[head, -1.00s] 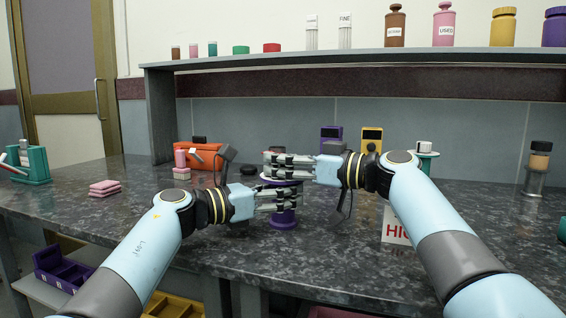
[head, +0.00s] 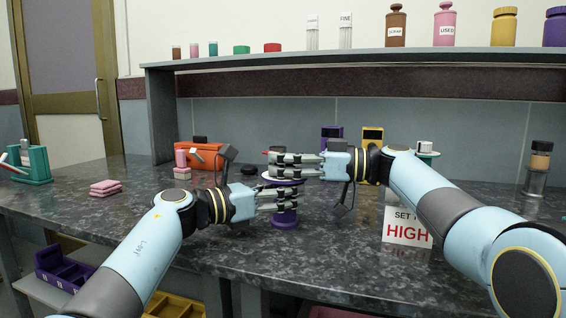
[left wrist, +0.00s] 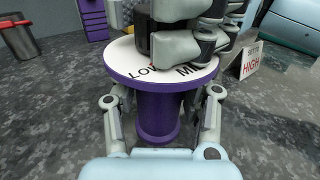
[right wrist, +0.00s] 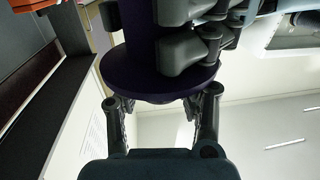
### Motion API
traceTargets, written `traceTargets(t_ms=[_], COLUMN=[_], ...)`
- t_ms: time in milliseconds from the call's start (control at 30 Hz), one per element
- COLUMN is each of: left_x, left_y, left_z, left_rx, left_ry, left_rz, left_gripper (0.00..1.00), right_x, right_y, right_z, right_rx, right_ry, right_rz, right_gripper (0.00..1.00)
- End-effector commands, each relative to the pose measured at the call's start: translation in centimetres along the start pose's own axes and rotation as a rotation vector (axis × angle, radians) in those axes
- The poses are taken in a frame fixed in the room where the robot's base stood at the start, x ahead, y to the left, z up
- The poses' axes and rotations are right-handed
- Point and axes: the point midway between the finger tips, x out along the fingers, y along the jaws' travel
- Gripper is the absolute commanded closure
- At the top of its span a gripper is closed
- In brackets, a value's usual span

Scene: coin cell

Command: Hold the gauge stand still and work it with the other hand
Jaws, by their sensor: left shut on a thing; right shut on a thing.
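The gauge stand has a purple column (head: 284,218) and a round top plate (head: 270,178). In the left wrist view its white dial (left wrist: 123,52) shows "LOW" and a partly hidden "MI...". My left gripper (head: 292,200) is shut on the purple column below the plate, and the stand is upright. My right gripper (head: 276,165) is shut above the dial on a dark knob (left wrist: 142,38), mostly hidden by its fingers. A small red tip (head: 265,153) shows just beyond those fingers. In the right wrist view the plate (right wrist: 160,72) appears inverted and hides the grip.
A "SET TO HIGH" sign (head: 407,232) stands right of the stand. Behind are an orange device (head: 205,157), a purple box (head: 331,135) and a yellow box (head: 372,138). Pink pads (head: 105,188) lie at left. The front counter is mostly clear.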

Motion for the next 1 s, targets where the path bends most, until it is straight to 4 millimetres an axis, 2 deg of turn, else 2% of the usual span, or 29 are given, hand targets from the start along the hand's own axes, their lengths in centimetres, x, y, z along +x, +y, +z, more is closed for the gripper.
traceTargets(t_ms=[400, 900, 933, 1000], left_x=[-0.1, -0.11, -0.1, -0.11], left_y=[-0.01, 0.02, 0.03, 0.04], left_z=[0.01, -0.02, -0.02, -0.02], left_rx=[0.002, 0.001, 0.001, 0.001], left_ry=[-0.001, 0.0, 0.0, 0.0], left_rz=[-0.003, -0.001, -0.001, -0.001], left_gripper=[0.99, 0.99, 0.99, 0.99], right_x=[-0.36, -0.48, -0.48, -0.46], right_y=[0.56, 0.17, 0.17, 0.14], right_z=[0.26, 0.3, 0.3, 0.29], right_rx=[-0.002, 0.0, 0.001, 0.001], right_ry=[-0.01, -0.005, -0.005, -0.005], right_rz=[-0.151, -0.182, -0.182, -0.183], right_gripper=[0.99, 0.99, 0.66, 0.56])
